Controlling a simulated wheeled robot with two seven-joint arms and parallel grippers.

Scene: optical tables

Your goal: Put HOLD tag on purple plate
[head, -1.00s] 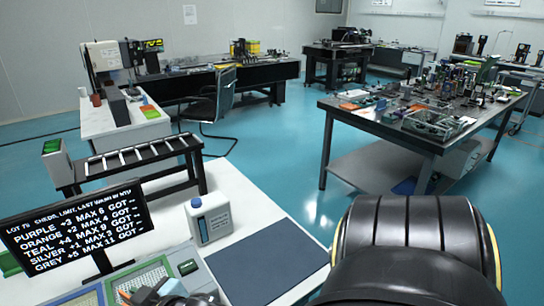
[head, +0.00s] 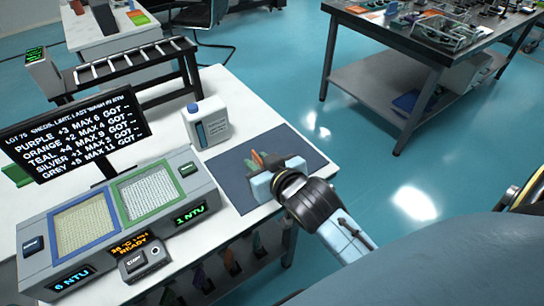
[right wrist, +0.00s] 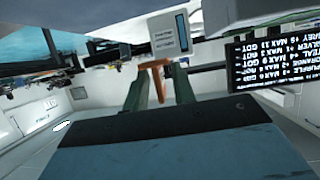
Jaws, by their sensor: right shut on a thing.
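My right gripper (head: 262,163) is over the dark mat at the right of the white table, shut on a small orange piece (head: 257,158). In the right wrist view the orange piece (right wrist: 155,70) is T-shaped and sits between the two green fingers. No writing on it is readable, so I cannot tell whether it is the HOLD tag. I cannot pick out the purple plate surely. My left gripper is out of view.
The dark mat (head: 228,172) is otherwise clear. A white bottle (head: 207,125) stands behind it. Left are a screen (head: 75,130) listing PURPLE +3 MAX 6 and a grey station (head: 190,180) with blue- and green-framed wells, reading 6 NTU and 1 NTU. Open floor lies to the right.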

